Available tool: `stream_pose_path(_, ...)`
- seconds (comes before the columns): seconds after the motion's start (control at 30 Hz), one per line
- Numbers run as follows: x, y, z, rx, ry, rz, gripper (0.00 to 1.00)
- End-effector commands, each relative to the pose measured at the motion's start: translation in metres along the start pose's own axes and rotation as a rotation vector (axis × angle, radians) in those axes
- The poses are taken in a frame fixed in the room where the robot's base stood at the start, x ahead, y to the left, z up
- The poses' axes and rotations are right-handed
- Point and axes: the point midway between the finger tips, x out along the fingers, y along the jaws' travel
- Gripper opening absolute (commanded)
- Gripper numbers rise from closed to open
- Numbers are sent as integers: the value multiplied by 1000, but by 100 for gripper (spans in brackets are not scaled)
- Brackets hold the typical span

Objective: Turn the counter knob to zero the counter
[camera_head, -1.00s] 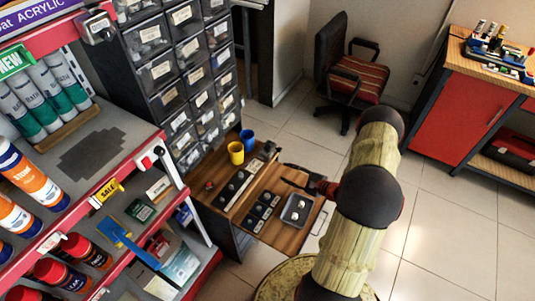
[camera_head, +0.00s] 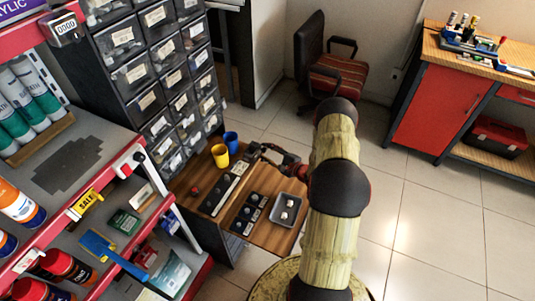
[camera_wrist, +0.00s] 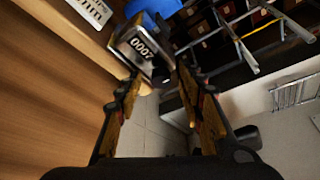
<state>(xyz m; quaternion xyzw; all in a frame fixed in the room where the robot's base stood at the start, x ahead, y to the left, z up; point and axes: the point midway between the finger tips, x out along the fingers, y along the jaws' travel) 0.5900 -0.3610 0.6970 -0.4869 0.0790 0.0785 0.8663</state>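The counter (camera_head: 64,28) is a small metal box with a white digit window, fixed to the end of the red upper shelf at the top left of the head view. In the wrist view the counter (camera_wrist: 141,45) appears tilted, beyond the fingertips; its digits are too small to read surely. A small dark knob (camera_wrist: 161,75) shows at its lower right side. My gripper (camera_wrist: 161,84) is open and empty, its two fingers apart on either side of the view. In the head view my gripper (camera_head: 256,152) is near the far side of the workbench, well apart from the counter.
The workbench (camera_head: 274,236) holds a yellow cup (camera_head: 219,156), a blue cup (camera_head: 231,141) and a grey tray (camera_head: 288,213). A drawer cabinet (camera_head: 150,75) stands behind the red shelving (camera_head: 100,216). A chair (camera_head: 327,66) and a red cabinet (camera_head: 434,103) stand farther back. Floor is clear at the right.

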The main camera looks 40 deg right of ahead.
Motion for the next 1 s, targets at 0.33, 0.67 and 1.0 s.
stream_pose_path(0.33, 1, -1, 0, 0, 0, 0, 33)
stream_pose_path(0.67, 1, -1, 0, 0, 0, 0, 15)
stream_pose_path(1.0, 1, 0, 0, 0, 0, 0, 0)
